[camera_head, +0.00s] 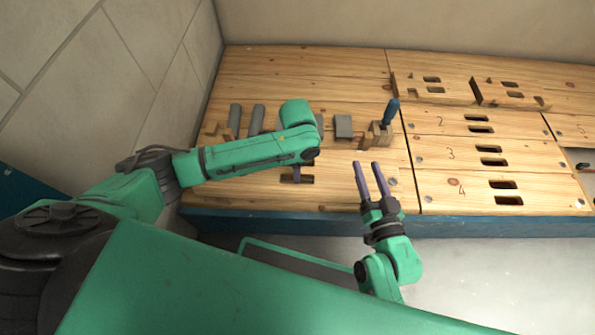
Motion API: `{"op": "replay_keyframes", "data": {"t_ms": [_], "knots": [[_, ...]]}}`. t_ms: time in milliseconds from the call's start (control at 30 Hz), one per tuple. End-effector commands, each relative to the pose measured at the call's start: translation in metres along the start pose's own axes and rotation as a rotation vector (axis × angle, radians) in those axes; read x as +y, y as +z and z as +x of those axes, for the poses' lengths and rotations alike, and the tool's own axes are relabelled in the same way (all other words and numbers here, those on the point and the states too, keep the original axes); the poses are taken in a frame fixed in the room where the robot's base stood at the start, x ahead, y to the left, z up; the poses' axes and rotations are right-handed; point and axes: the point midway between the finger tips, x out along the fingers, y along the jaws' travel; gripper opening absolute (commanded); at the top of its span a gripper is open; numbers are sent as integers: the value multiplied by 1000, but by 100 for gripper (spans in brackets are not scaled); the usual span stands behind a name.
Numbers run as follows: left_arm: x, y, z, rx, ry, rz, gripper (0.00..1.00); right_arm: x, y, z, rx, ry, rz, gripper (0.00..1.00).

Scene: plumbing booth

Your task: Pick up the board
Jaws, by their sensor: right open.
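Several wooden boards lie on the right part of the bench, each with a pair of dark slots. Board 2 (452,122), board 3 (455,154) and board 4 (450,190) lie flat in a column. A further numbered board (573,124) is partly cut off at the right edge. My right gripper (366,164) is open and empty, left of board 4 and apart from it, fingers pointing toward the back. My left gripper (297,173) is mostly hidden below its own arm, over the bench's left part; its jaw state is unclear.
The wooden bench (250,185) has a blue front edge. Grey blocks (343,126) stand in a row along its left part, and a blue-handled tool (390,112) stands in a wooden block. Two raised wooden pieces (505,93) stand behind board 2. A tiled wall rises at left.

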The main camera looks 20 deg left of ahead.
Motion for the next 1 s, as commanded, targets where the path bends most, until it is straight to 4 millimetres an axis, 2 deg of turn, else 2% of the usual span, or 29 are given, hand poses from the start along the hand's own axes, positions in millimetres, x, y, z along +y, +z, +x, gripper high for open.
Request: {"op": "replay_keyframes", "data": {"t_ms": [100, 133, 200, 300, 1000], "knots": [[0, 0, 0, 0, 0, 0, 62, 0, 0, 0, 0, 0, 0, 50], [0, 0, 0, 0, 0, 0, 59, 0, 0, 0, -1, 0, 0, 50], [0, 0, 0, 0, 0, 0, 32, 0, 0, 0, -1, 0, 0, 50], [0, 0, 0, 0, 0, 0, 0, 0, 0, 0, -1, 0, 1, 50], [0, 0, 0, 0, 0, 0, 0, 0, 1, 0, -3, 0, 1, 50]]}}
